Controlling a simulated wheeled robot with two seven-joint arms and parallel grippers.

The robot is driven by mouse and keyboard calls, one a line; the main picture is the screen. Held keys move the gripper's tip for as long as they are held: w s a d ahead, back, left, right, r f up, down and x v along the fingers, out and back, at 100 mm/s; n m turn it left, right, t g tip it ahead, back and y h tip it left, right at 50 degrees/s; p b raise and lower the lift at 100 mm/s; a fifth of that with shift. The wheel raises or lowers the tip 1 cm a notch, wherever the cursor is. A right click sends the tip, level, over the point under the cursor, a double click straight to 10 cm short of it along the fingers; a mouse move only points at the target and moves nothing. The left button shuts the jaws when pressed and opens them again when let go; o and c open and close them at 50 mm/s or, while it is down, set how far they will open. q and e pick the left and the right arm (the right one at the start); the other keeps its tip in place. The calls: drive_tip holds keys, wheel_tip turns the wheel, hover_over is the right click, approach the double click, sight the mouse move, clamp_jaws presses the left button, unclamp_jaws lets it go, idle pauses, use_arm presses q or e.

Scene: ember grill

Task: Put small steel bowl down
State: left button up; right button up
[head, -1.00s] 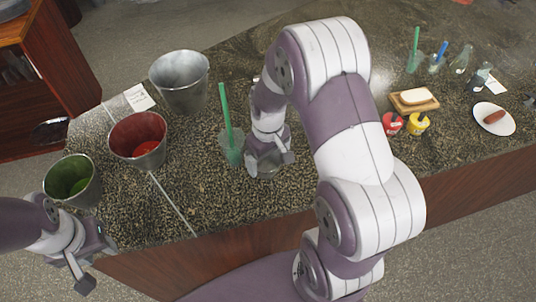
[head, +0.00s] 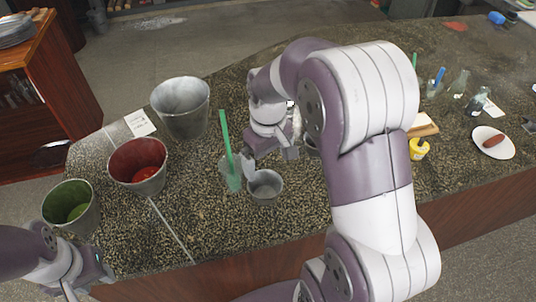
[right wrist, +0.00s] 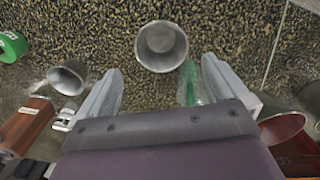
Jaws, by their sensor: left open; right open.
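The small steel bowl (head: 265,188) stands upright on the speckled stone counter, just right of the glass with the green straw. My right gripper (head: 268,157) is just behind it in the head view, open and apart from it. In the right wrist view the bowl (right wrist: 161,46) lies ahead, between the lines of the two spread fingers (right wrist: 162,68), with nothing held. My left gripper (head: 92,278) is open and empty at the lower left, by the counter's front edge.
A red-lined bucket (head: 137,160), a green-lined bucket (head: 70,206) and a large steel bucket (head: 181,108) stand at left. The glass (head: 230,175) stands close to the bowl. Another steel vessel (right wrist: 68,77) shows in the wrist view. The front counter right of the bowl is clear.

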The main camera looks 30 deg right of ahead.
drive_tip(key=s+a+f+m+t, duration=0.1)
drive_tip(key=s+a+f, duration=0.2)
drive_tip(key=s+a, duration=0.2)
drive_tip(key=s, duration=0.3)
drive_tip(key=shift+a+m, duration=0.2)
drive_tip(key=shift+m, duration=0.2)
